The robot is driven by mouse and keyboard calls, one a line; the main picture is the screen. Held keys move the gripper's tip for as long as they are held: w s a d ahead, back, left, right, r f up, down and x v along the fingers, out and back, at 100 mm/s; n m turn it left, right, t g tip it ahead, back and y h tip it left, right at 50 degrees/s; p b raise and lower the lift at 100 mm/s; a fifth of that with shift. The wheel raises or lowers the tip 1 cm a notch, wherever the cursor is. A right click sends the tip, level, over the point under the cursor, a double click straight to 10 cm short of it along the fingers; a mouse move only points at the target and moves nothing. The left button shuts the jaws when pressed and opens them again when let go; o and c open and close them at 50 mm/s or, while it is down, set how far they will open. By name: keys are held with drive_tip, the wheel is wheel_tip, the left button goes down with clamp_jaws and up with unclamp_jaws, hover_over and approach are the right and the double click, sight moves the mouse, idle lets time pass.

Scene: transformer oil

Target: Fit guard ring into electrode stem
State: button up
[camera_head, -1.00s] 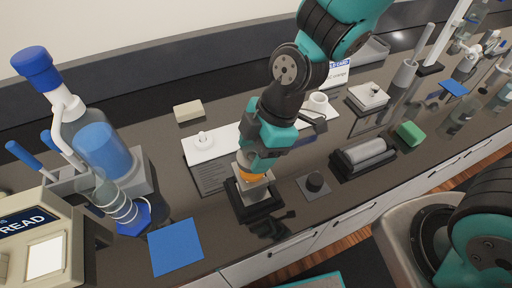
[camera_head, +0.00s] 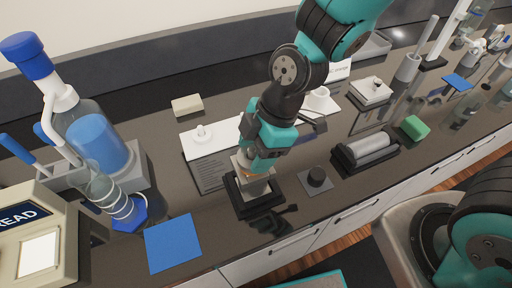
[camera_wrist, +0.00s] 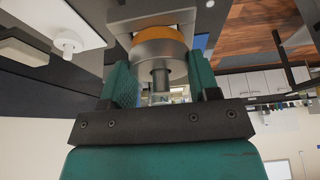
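My gripper (camera_wrist: 162,78) points down over a pale grey block stand (camera_head: 256,188) in a black square tray (camera_head: 262,207). In the wrist view its teal fingers sit on both sides of a silver ring (camera_wrist: 150,52), apparently the guard ring, and look shut on it. A thin silver stem (camera_wrist: 160,78), apparently the electrode stem, shows in the middle of the ring. An orange band (camera_wrist: 165,19) lies right beyond the ring, over the stand. Whether the ring is fully seated cannot be told. In the head view the gripper hides the ring.
A white card with a white fitting (camera_head: 201,134) lies behind left. A blue mat (camera_head: 173,243) and glass bottle (camera_head: 98,137) are left.

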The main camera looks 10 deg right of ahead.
drive_tip(key=o, duration=0.5)
drive_tip(key=b+v, duration=0.1)
drive_tip(key=v, duration=1.6)
drive_tip(key=shift+d+r, duration=0.1)
drive_tip(key=shift+r, duration=0.1)
drive_tip(key=s+m, duration=0.3)
drive_tip(key=m, duration=0.1)
drive_tip(key=s+d+m, duration=0.1)
drive_tip(key=s+m, duration=0.2)
drive_tip(key=m, duration=0.1)
drive_tip(key=s+f+m, duration=0.1)
drive_tip(key=s+m, duration=0.2)
drive_tip(key=m, duration=0.2)
drive_tip(key=shift+s+d+t, duration=0.1)
drive_tip(key=shift+d+t, duration=0.2)
drive_tip(key=shift+t, duration=0.1)
